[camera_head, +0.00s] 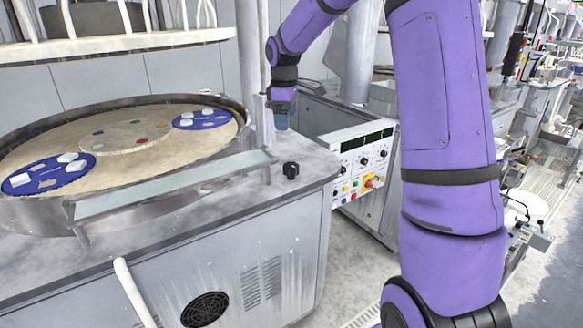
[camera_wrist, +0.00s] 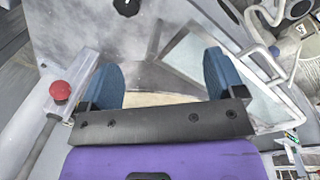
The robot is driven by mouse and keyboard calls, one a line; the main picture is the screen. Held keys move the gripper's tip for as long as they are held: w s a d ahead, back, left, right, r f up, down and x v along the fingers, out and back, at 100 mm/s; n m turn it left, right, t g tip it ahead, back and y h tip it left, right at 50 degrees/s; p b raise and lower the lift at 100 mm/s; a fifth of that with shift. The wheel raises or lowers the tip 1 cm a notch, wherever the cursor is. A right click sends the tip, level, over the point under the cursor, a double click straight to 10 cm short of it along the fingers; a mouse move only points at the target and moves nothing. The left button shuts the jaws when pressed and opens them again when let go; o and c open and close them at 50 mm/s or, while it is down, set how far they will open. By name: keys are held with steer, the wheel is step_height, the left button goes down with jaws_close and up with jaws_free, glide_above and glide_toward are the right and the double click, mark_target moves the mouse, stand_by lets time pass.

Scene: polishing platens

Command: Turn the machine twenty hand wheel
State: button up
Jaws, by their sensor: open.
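A small black knob (camera_head: 291,169), the only wheel-like part I see on this machine top, stands near the right corner of the grey polishing machine (camera_head: 265,225). It also shows at the top edge of the wrist view (camera_wrist: 126,6), partly cut off. No label tells the machine's number. My gripper (camera_wrist: 160,62) is open, with two blue fingers apart and nothing between them. In the head view my gripper (camera_head: 281,118) is above and behind the knob, apart from it. Its fingers show only as a small blue part there.
A round platen (camera_head: 90,135) with blue discs lies in a raised metal rim at left. A clear guard strip (camera_head: 175,182) runs along its front. A control panel (camera_head: 362,165) with buttons is on the right. A red button (camera_wrist: 60,90) shows at the wrist view's left.

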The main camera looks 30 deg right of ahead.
mark_target(291, 165)
steer(key=w+d+f+n+g, duration=0.1)
steer(key=w+d+f, duration=0.25)
steer(key=f, duration=0.25)
steer(key=w+d+f+n, duration=0.1)
steer(key=w+d+f, duration=0.2)
steer(key=w+f, duration=0.15)
steer(key=shift+y, duration=0.4)
steer(key=f, duration=1.1)
steer(key=shift+s+d+f, duration=0.15)
steer(key=shift+s+f, duration=0.1)
steer(key=shift+f, duration=0.1)
steer(key=c, duration=0.9)
